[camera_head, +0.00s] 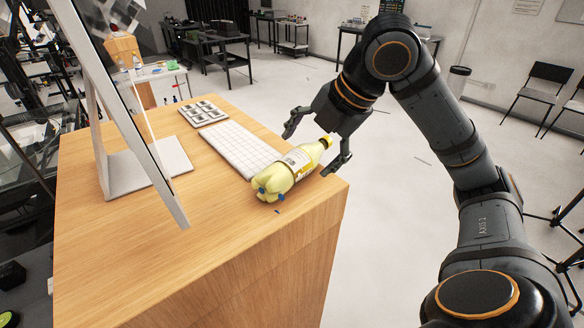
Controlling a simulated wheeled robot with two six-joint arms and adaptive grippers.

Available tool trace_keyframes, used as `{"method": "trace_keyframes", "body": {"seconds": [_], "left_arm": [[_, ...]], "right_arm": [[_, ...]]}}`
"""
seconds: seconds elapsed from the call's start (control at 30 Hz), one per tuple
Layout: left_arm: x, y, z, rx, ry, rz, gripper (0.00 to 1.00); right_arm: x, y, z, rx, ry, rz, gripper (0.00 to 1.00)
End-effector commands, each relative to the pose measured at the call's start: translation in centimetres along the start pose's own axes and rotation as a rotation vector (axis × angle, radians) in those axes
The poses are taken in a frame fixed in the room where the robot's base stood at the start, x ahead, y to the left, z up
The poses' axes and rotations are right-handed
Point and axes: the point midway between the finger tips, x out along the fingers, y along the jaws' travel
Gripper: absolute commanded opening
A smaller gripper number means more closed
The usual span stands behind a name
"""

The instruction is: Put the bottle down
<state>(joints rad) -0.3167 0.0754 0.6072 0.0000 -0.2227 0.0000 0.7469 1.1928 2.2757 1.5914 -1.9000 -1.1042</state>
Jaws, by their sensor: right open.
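The yellow bottle (291,170) lies on its side on the wooden table (150,265), close to the table's right edge. Its neck points up and to the right, and its base faces the lower left. My right gripper (318,152) is open, with one finger left of the bottle's neck end and the other finger right of it. The fingers appear apart from the bottle. My left gripper is not in view.
A white keyboard (237,147) lies just left of the bottle. A monitor on a white stand (150,167) stands at the left. The table's front is clear.

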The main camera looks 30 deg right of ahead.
Motion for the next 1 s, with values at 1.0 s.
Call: {"method": "trace_keyframes", "body": {"seconds": [1.0], "left_arm": [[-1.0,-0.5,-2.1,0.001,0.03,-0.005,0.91]], "right_arm": [[6.0,0.3,-0.3,0.001,0.0,0.0,0.54]]}}
